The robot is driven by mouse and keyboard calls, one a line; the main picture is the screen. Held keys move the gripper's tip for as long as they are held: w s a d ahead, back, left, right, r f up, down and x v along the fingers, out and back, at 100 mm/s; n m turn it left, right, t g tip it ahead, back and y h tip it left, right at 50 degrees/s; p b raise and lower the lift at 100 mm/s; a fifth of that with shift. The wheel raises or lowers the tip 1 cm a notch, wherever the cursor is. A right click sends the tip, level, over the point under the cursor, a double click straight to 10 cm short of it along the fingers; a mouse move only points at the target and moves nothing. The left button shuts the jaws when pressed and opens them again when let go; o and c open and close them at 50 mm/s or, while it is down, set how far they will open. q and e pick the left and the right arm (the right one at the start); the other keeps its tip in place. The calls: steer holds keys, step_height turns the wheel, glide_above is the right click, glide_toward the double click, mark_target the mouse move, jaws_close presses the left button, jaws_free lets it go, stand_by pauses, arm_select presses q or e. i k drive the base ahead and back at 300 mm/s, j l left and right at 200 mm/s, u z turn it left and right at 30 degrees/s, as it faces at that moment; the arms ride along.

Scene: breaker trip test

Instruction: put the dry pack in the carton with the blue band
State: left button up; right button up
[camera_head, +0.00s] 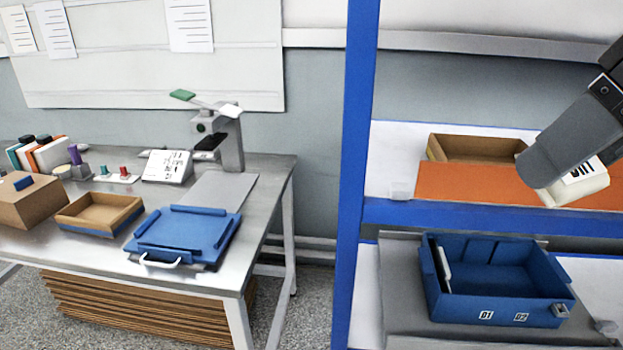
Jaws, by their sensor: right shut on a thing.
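An open brown carton with a blue band (128,222) along its lower edge stands on the metal table at left; it looks empty. My right gripper (575,180) reaches in from the upper right, over the shelf. It is shut on a white pack with dark print (597,184), which seems to be the dry pack. The gripper's dark body covers part of the pack, and its fingertips are hidden. I cannot tell whether the pack touches the orange surface (460,184) below. My left gripper is not in view.
A blue post (354,180) stands between table and shelf. Another open brown carton (452,148) is on the upper shelf, a blue bin (455,304) below. A blue tray (200,230), a closed box (22,205) and a stand (230,145) occupy the table.

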mark_target(111, 219)
steer(key=i+j+u, duration=0.1)
steer(key=j, duration=0.3)
steer(key=i+j+u, duration=0.15)
steer(key=j, duration=0.2)
steer(key=i+j+u, duration=0.1)
steer(key=j, duration=0.3)
steer(key=i+j+u, duration=0.15)
steer(key=j, duration=0.2)
steer(key=i+j+u, duration=0.1)
steer(key=i, duration=0.25)
steer(key=i+j+u, duration=0.15)
steer(key=i, duration=0.25)
steer(key=i+j+u, duration=0.1)
steer(key=i+j, duration=0.15)
steer(key=i, duration=0.15)
